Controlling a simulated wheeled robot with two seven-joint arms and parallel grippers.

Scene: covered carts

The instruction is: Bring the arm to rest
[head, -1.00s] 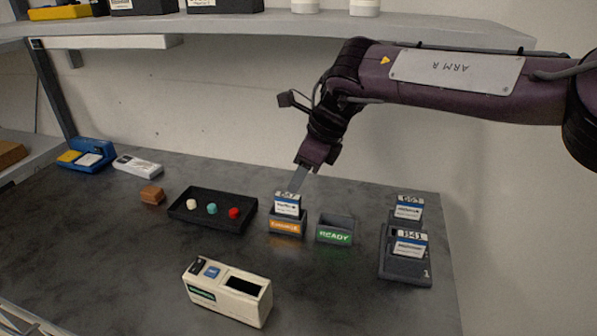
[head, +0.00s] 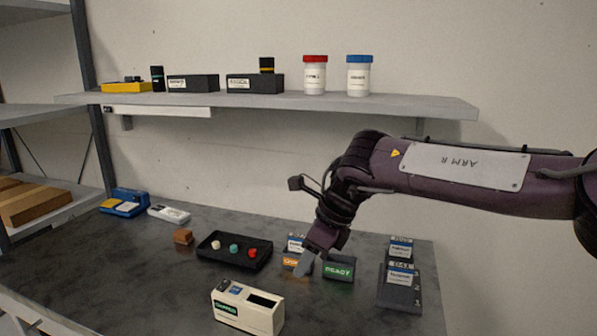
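My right arm reaches in from the right, and its purple gripper (head: 304,268) points down over the bench. Its grey fingertips overlap the gap between the orange-labelled holder (head: 290,263) and the green READY holder (head: 339,270) in the picture. I cannot tell whether the fingers are open or shut. A white and blue labelled block (head: 294,244) stands in the orange-labelled holder, partly hidden by the gripper. The READY holder looks empty. My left gripper is not in view.
A black tray (head: 212,257) with several coloured knobs, a cream box (head: 250,327) and a dark rack with labelled blocks (head: 402,276) stand on the bench. A wall shelf (head: 430,103) with jars and boxes runs above the arm. The bench's left front is clear.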

